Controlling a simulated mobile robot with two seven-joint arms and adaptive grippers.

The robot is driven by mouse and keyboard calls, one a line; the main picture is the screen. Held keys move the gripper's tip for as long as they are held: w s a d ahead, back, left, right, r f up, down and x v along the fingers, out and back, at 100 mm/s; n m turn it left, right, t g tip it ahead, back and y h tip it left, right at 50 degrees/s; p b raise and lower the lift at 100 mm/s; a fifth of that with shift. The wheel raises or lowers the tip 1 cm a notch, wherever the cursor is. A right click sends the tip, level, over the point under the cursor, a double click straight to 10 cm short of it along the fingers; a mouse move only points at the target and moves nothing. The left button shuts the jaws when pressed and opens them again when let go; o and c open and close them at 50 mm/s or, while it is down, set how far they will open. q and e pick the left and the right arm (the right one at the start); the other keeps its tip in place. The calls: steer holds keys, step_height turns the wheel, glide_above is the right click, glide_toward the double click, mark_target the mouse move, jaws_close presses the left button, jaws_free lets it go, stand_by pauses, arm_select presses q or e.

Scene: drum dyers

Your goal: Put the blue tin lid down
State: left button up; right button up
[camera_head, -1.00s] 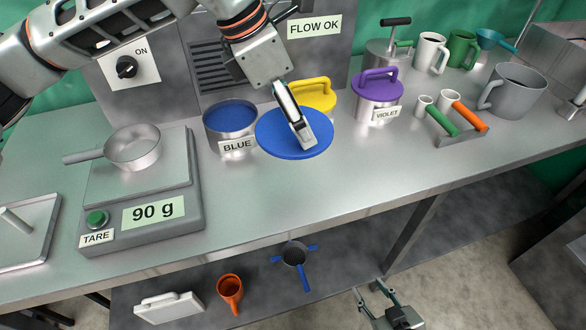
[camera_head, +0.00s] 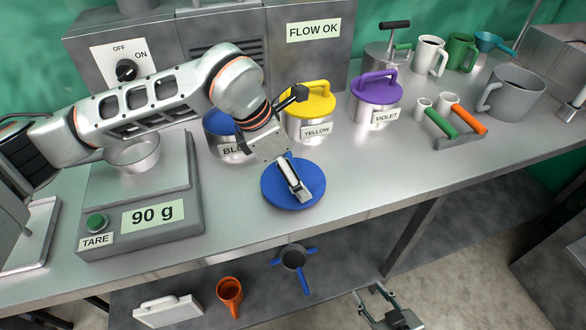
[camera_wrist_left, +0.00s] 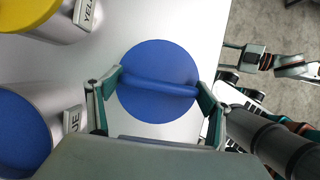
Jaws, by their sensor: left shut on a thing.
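The blue tin lid (camera_head: 278,196) is a flat round disc near the front of the steel bench, in front of the yellow tin. My left gripper (camera_head: 302,192) is over it. In the left wrist view, the left gripper (camera_wrist_left: 160,86) is shut on the bar handle of the blue lid (camera_wrist_left: 158,108). I cannot tell whether the lid touches the bench. The blue tin (camera_head: 218,122) stands open behind, partly hidden by my left arm; its blue content shows in the wrist view (camera_wrist_left: 20,135). My right gripper (camera_head: 375,300) is low at the bottom, its jaws apart and empty.
The yellow-lidded tin (camera_head: 308,128) and violet-lidded tin (camera_head: 374,105) stand behind the lid. A scale (camera_head: 150,232) reading 90 g with a pan stands left. Bare bench (camera_head: 370,165) lies to the right; the front edge is close to the lid.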

arm_select(q)
steer(key=o, duration=1.1)
steer(key=v, duration=1.2)
steer(key=shift+r, duration=0.1)
